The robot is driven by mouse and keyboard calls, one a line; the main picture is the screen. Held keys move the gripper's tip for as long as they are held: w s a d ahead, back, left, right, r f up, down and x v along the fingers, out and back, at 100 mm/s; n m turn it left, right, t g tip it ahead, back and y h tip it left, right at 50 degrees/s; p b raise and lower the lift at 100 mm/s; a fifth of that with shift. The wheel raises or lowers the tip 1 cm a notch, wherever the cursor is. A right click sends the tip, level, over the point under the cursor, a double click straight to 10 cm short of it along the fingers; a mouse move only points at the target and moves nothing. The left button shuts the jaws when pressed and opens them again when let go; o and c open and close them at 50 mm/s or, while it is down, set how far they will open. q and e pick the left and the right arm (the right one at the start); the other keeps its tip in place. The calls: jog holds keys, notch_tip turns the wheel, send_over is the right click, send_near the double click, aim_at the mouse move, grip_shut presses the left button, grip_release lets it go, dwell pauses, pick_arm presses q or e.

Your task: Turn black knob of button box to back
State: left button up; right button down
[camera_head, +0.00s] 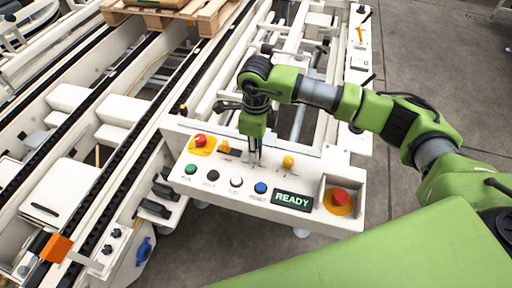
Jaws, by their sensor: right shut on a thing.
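The white button box (300,180) stands in the middle of the camera_head view. My right gripper (254,160) points down onto the back part of its top face, between an orange-yellow knob and a yellow button. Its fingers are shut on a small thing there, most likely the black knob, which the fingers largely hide. I cannot tell which way the knob points. A round black button (213,175) sits in the front row, apart from the gripper. My left gripper is not in view.
The box also carries a red emergency stop (200,141), the orange-yellow knob (224,147), the yellow button (288,162), a green READY display (293,201) and a red mushroom button (341,197). Conveyor rails (110,150) run at left. A wooden pallet (207,17) lies at the back.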

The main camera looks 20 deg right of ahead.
jog(key=c, duration=1.8)
grip_release()
notch_tip(320, 180, up, 12)
jog(key=shift+r, duration=0.1)
